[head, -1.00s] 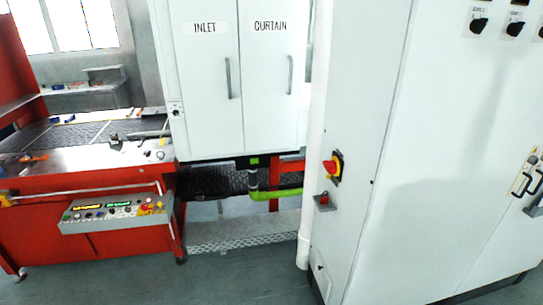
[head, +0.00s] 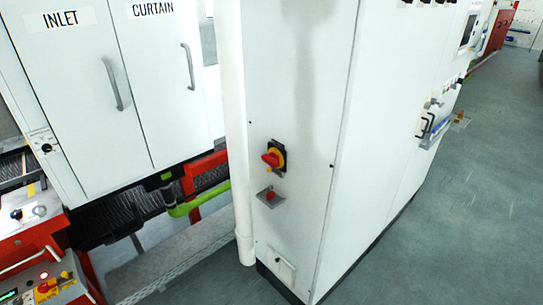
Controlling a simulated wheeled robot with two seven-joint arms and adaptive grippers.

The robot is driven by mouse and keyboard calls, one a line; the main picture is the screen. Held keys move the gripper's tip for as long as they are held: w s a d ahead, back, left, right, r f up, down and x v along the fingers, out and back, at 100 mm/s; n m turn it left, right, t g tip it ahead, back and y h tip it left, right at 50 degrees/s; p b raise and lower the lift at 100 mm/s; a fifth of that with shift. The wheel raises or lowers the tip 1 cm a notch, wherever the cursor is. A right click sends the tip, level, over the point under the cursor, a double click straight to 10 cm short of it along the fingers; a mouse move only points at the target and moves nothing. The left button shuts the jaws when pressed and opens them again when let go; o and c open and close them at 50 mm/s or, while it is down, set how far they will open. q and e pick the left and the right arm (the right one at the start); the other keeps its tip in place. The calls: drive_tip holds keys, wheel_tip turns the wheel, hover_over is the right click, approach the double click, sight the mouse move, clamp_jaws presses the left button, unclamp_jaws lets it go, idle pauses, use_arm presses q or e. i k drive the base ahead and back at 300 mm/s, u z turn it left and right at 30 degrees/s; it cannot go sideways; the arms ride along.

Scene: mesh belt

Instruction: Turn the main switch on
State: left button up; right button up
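The main switch (head: 273,157) is a red rotary handle on a yellow and black plate. It sits on the narrow side face of the tall white cabinet (head: 300,90). I cannot tell the handle's exact setting at this size. Just below it, a small grey bracket (head: 269,197) carries a red knob or button. Neither of my grippers shows in the head view, and nothing touches the switch.
A white vertical pipe (head: 233,130) runs along the cabinet's left edge. The INLET and CURTAIN doors (head: 100,90) stand at left. A red machine with a control panel (head: 45,287) is at lower left. Open grey floor (head: 460,220) lies to the right.

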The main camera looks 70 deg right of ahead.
sight(273, 160)
drive_tip(key=z, duration=0.75)
drive_tip(key=i, duration=0.8)
drive_tip(key=z, duration=1.1)
drive_tip(key=i, duration=0.2)
drive_tip(key=z, duration=0.25)
